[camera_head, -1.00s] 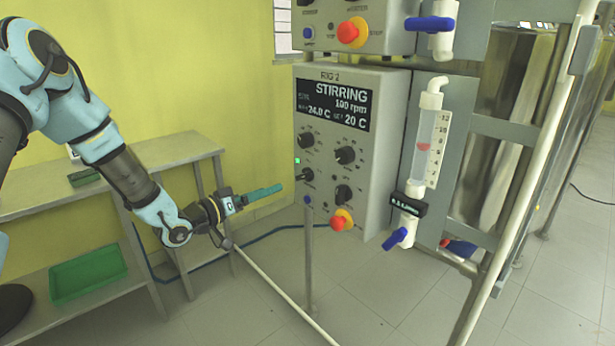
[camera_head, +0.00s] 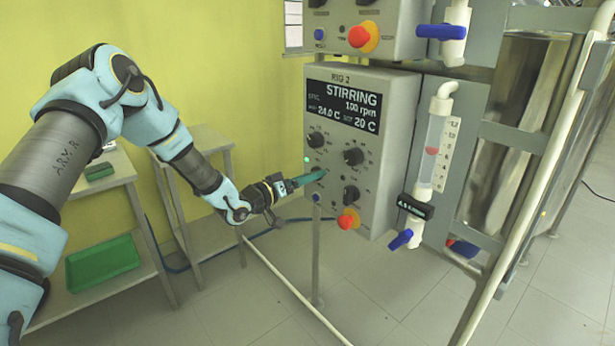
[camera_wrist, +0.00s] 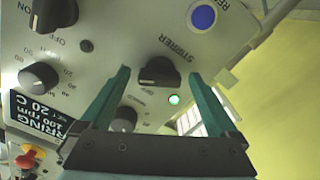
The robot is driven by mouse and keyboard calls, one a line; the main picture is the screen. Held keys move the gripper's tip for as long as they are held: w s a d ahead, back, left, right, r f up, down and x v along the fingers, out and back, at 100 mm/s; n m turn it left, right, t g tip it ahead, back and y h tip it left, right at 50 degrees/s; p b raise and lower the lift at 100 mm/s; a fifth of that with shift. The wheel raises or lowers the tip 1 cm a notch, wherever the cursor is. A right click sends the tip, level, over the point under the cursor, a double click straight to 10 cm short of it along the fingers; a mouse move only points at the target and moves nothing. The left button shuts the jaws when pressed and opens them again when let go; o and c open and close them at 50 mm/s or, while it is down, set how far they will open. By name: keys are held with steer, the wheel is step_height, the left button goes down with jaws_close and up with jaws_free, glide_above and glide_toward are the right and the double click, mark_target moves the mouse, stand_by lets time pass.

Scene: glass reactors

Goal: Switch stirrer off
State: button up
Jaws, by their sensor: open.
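The grey RIG 2 control box (camera_head: 385,90) has a display (camera_head: 342,108) reading STIRRING, 100 rpm, 24.0 C and set 20 C. My gripper (camera_head: 316,177) is at the lower left of its front face, with teal fingers pointing at the panel. In the wrist view the black knob (camera_wrist: 159,71) marked STIRRER lies between the fingertips of my open gripper (camera_wrist: 161,76). A gap shows on each side of the knob; contact is not visible. A green light (camera_wrist: 174,99) glows beside it, also seen in the head view (camera_head: 306,159). My fingers hide this knob in the head view.
A blue button (camera_wrist: 203,16) is near the stirrer knob. A glass tube (camera_head: 433,150) with blue valves stands to the right. A metal shelf holds a green tray (camera_head: 103,262).

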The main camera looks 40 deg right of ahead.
steer(key=shift+c, duration=0.2)
steer(key=c, duration=1.3)
steer(key=shift+c, duration=0.2)
steer(key=shift+n, duration=0.3)
steer(key=n+b, duration=0.3)
steer(key=n, duration=0.8)
steer(key=shift+n, duration=0.3)
steer(key=o, duration=1.4)
